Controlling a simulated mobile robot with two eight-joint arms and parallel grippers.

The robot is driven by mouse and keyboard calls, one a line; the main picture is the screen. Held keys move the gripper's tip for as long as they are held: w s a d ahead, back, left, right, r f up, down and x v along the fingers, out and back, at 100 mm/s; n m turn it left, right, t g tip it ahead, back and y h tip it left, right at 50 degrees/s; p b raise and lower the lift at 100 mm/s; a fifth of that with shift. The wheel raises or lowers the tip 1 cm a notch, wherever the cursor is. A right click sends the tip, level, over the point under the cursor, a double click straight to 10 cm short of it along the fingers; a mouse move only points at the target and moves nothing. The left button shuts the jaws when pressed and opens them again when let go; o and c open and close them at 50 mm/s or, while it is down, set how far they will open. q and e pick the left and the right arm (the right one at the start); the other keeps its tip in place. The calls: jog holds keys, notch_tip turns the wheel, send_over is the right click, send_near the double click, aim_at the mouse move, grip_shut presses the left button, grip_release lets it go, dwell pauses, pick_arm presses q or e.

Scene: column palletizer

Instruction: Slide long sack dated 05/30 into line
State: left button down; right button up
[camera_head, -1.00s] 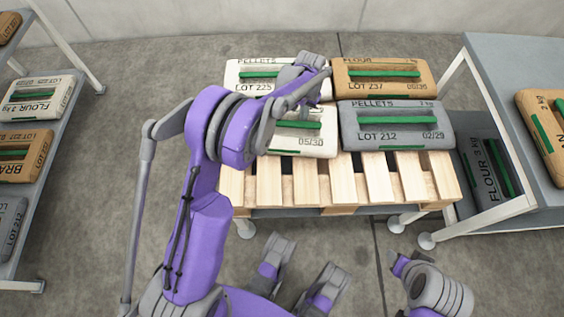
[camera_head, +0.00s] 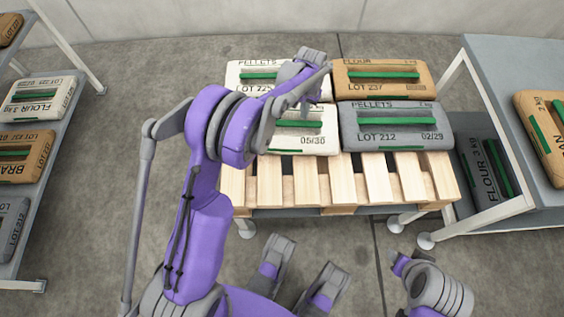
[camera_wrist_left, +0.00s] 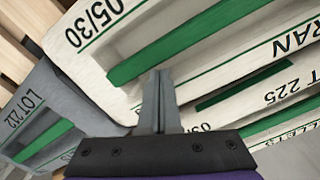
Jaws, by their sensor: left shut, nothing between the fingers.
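The white sack dated 05/30 (camera_head: 322,142) lies at the front left of the pallet, beside the grey Pellets sack (camera_head: 400,112). My left arm hides its left part. In the left wrist view its dated end (camera_wrist_left: 92,25) shows large, next to the grey sack (camera_wrist_left: 50,110). My left gripper (camera_head: 306,106) is over the white sack's upper side in the head view. In the left wrist view its fingertips (camera_wrist_left: 159,74) are together with nothing between them, at the white sack's side; contact is hard to tell. My right gripper is not clearly visible.
A white Pellets sack (camera_head: 240,78) and a brown Flour sack (camera_head: 383,78) lie behind on the pallet. The pallet's front slats (camera_head: 308,182) are bare. Shelves with sacks stand left (camera_head: 62,120) and right (camera_head: 500,60).

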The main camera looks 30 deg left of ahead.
pick_arm(q)
notch_tip(320, 180, up, 6)
jog(key=p, duration=0.3)
jog(key=shift+r, duration=0.15)
dwell(0.6)
